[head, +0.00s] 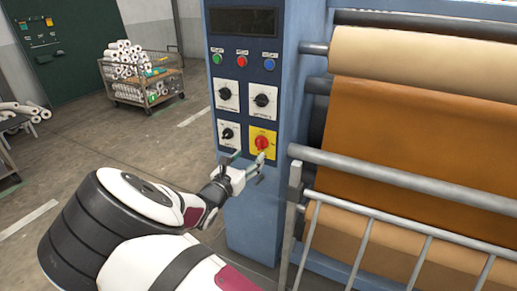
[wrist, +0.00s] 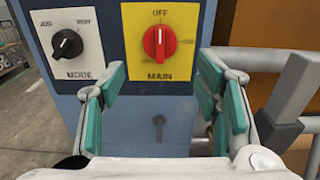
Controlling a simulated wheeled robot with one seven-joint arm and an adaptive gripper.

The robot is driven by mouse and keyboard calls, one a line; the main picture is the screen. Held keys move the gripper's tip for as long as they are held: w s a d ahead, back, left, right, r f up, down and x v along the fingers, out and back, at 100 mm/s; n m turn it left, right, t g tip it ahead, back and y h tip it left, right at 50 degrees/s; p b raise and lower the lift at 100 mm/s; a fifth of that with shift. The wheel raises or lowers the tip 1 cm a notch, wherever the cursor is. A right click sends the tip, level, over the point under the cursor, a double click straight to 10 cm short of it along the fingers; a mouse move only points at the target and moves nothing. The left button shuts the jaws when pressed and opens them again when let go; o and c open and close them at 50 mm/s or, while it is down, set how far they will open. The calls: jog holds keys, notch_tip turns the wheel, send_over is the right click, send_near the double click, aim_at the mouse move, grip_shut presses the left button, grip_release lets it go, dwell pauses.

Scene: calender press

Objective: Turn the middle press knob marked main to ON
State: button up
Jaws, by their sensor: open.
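The main knob (head: 262,143) is red and sits on a yellow plate, low right on the blue press panel. In the wrist view the red knob (wrist: 159,42) stands upright, in line with the OFF mark above it; MAIN is printed below, and a small mark lies at the right of the plate. My gripper (head: 249,162) is just below and in front of the plate in the head view. In the wrist view its teal-padded fingers (wrist: 160,84) are apart and empty, below the knob and to either side, not touching it.
Left of the main knob is a black mode knob (wrist: 67,44) on a white plate. Further black knobs (head: 228,95) and coloured buttons (head: 241,61) are above. At right are a grey rail (head: 400,180) and rolls. A keyhole-like fitting (wrist: 159,125) is below the plate.

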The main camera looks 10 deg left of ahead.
aim_at(258, 147)
jog(key=x, duration=0.7)
jog(key=shift+w, duration=0.1)
jog(key=shift+c, duration=0.2)
jog(key=c, duration=1.1)
